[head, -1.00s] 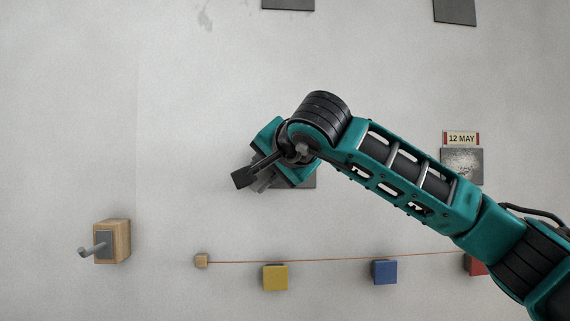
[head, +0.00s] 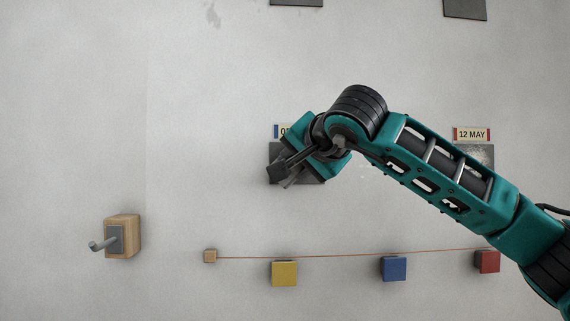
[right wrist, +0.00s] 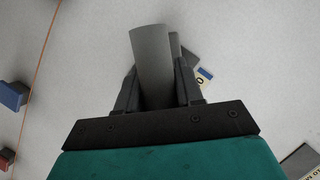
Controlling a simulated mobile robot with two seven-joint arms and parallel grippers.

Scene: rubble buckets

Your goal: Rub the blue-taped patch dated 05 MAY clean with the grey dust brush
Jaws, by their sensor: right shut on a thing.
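My right gripper (head: 284,174) is in front of a dark grey patch (head: 274,153) on the wall, whose label (head: 281,131) has blue at its left end and is mostly hidden by my wrist. In the right wrist view the gripper (right wrist: 157,78) is shut on the grey dust brush (right wrist: 152,58), seen as a thick grey cylinder between the fingers. The patch (right wrist: 189,57) and its blue-edged label (right wrist: 204,77) show beside the right finger. I cannot tell whether the brush touches the patch. My left gripper is not in view.
A dusty patch labelled 12 MAY with red tape (head: 471,134) is at the right, partly behind my arm. A wooden block with a grey peg (head: 122,236) is at the lower left. Yellow (head: 284,273), blue (head: 394,268) and red (head: 487,261) blocks sit along an orange string.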

